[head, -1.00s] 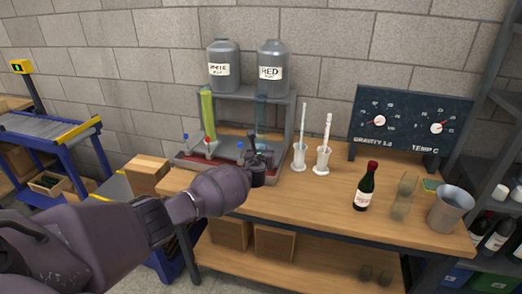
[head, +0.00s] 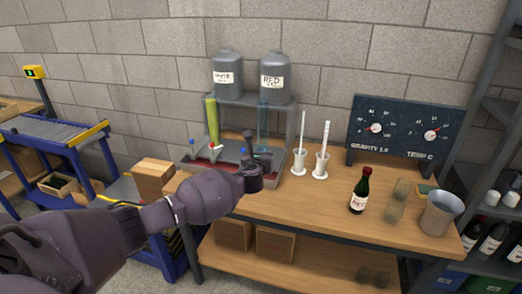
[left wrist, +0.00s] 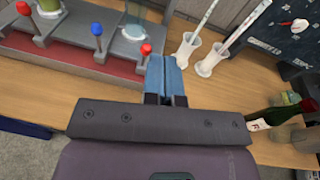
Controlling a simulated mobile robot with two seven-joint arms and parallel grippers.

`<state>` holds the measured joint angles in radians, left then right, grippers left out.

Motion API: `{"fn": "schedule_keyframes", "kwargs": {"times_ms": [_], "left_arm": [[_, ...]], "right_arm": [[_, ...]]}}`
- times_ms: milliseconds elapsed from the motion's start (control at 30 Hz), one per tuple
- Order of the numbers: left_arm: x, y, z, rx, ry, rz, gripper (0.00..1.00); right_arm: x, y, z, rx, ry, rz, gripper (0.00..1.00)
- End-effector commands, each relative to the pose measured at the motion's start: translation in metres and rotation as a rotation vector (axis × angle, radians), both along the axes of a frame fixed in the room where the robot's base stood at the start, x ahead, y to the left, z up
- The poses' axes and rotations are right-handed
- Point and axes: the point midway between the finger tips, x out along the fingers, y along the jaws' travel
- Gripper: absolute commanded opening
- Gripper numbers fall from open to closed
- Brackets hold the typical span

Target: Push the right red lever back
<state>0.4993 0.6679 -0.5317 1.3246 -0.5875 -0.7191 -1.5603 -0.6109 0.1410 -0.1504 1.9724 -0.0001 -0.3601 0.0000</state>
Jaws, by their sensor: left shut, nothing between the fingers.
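The right red lever (left wrist: 146,50) stands upright at the right end of the grey filler base. In the left wrist view its red knob is just left of my left gripper's blue fingertips (left wrist: 166,62); I cannot tell if they touch. The fingers are shut with nothing between them. In the head view my left gripper (head: 262,160) is in front of the rig's right end and hides this lever. A left red lever (head: 212,146) and a blue lever (left wrist: 97,29) stand further left. My right gripper is not in view.
Two grey tanks, WHITE (head: 228,75) and RED (head: 274,78), stand on the rig above the levers. Two white cylinders with rods (head: 321,160) stand close right of my gripper. A wine bottle (head: 360,192) and a metal bucket (head: 440,213) are further right on the table (head: 300,210).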

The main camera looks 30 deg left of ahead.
Motion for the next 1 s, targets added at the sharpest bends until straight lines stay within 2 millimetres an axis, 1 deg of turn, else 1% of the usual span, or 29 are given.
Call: {"fn": "schedule_keyframes", "kwargs": {"times_ms": [133,300,867,1000], "left_arm": [[-0.008,-0.003,0.011,0.001,-0.001,0.0,0.0],[-0.012,-0.005,0.016,0.0,0.0,0.0,0.0],[-0.012,-0.005,0.016,-0.002,-0.001,0.0,0.0],[-0.012,-0.006,0.017,-0.056,-0.02,0.006,0.0]], "right_arm": [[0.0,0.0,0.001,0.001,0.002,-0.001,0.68],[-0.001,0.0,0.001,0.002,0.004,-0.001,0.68],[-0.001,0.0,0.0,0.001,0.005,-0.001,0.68],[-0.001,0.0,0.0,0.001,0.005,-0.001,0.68]]}}
